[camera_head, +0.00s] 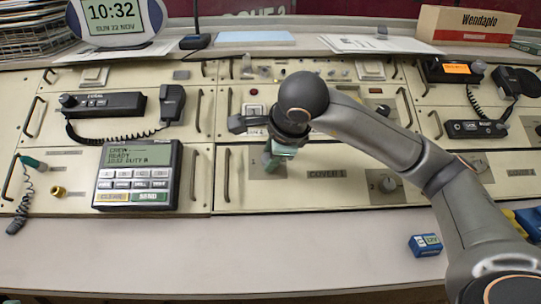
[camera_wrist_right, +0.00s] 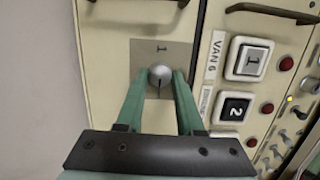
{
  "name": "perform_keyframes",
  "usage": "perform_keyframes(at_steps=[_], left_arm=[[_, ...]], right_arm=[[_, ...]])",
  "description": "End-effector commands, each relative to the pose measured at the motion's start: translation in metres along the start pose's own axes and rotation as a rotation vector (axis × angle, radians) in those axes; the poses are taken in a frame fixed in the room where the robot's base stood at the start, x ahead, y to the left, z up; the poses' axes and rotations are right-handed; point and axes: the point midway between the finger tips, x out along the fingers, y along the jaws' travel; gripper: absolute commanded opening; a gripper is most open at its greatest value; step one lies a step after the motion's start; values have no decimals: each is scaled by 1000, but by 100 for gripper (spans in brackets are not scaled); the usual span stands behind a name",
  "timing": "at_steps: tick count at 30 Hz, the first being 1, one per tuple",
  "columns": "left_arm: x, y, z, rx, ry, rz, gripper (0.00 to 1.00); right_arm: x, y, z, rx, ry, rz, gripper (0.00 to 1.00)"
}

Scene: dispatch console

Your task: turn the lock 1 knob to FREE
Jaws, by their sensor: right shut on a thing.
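The lock 1 knob (camera_wrist_right: 160,75) is a round grey knob on a square grey plate (camera_wrist_right: 170,48) marked 1, in the right wrist view. A dark line on the knob points toward the bottom of that view. My right gripper (camera_wrist_right: 160,83) has its green fingers on either side of the knob and is shut on it. In the head view my right gripper (camera_head: 271,166) hides the knob, left of the COVER 1 label (camera_head: 326,174). I cannot read a FREE mark. My left gripper is not in view.
A second lock knob (camera_head: 388,184) is on the same cover's right side. Bar handles (camera_head: 227,174) stick out nearby. Buttons 1 (camera_wrist_right: 249,59) and 2 (camera_wrist_right: 233,107) lie beside the knob plate. The front desk is mostly clear.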

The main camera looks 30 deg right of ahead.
Motion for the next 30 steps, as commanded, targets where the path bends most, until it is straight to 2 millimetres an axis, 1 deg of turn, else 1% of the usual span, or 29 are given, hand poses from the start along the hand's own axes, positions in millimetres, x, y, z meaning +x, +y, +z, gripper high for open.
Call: perform_keyframes(at_steps=[4, 5, 12, 13, 20, 23, 26, 29, 30], left_arm=[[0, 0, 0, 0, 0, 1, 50], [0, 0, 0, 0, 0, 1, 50], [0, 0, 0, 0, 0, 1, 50], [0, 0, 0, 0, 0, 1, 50], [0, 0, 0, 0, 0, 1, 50], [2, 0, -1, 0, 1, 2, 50], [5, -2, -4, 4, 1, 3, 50], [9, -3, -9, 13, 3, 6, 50], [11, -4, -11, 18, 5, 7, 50]], right_arm=[[0, 0, -1, 2, 3, -1, 0], [0, 0, -1, 2, 3, -1, 37], [0, 0, 0, 1, 1, 0, 64], [0, 0, 0, 1, 1, 0, 67], [0, 0, 0, 0, 0, 0, 67], [-5, -1, 0, -1, -1, -1, 67], [-18, -2, 1, 0, -2, -3, 67], [-40, -3, 1, -1, -3, -5, 67], [-50, -3, 1, -1, -3, -6, 67]])
